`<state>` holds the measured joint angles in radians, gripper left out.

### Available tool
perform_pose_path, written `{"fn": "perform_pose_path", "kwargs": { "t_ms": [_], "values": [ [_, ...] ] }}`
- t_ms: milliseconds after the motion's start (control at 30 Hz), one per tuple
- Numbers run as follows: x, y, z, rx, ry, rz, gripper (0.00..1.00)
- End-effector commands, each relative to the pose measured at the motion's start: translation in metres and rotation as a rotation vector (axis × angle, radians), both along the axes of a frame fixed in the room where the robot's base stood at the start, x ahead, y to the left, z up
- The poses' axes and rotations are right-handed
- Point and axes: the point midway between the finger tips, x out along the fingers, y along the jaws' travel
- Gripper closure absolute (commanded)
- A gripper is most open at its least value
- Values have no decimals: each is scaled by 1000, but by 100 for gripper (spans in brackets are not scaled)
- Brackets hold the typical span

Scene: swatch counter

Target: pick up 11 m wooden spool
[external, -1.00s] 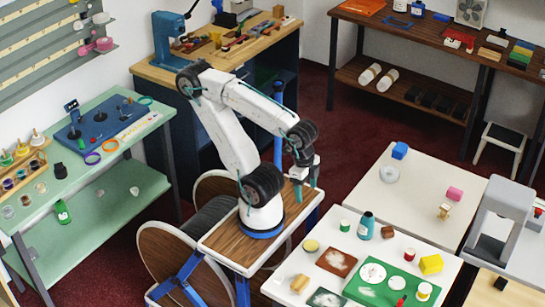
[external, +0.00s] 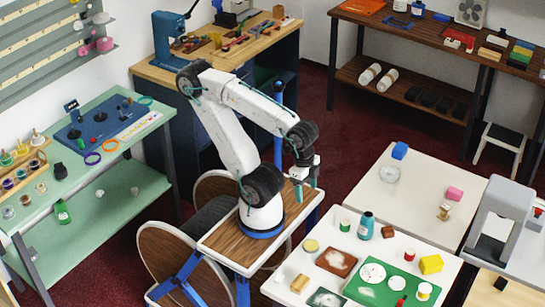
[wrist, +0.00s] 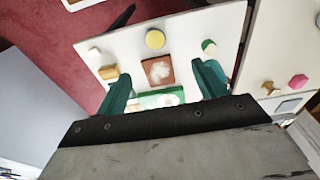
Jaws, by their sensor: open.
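My gripper (external: 306,186) hangs open and empty beside my base, above and left of the near white table (external: 330,238). Its teal fingers show apart in the wrist view (wrist: 165,84). A small tan, spool-like wooden piece (external: 444,212) stands on the farther white table (external: 420,226), well right of my gripper. A similar tan piece in the wrist view (wrist: 269,88) lies near a pink block. Another tan piece (external: 299,283) lies at the near table's front left. No length marking is legible, so I cannot tell which is the 11 m spool.
A pink block (external: 454,193) and a grey dish (external: 390,174) are on the farther table, which has clear room between.

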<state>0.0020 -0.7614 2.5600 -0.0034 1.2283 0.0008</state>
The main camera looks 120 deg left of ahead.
Motion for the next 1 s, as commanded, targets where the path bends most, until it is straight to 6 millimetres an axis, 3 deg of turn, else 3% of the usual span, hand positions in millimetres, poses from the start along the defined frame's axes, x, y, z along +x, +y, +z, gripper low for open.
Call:
{"fn": "perform_pose_path", "kwargs": {
  "t_ms": [433,500,767,867,1000],
  "values": [
    [0,0,0,0,0,0,30],
    [0,0,0,0,0,0,36],
    [0,0,1,0,0,0,36],
    [1,0,15,0,-5,0,36],
    [4,0,56,-10,-1,18,36]
  ]
}}
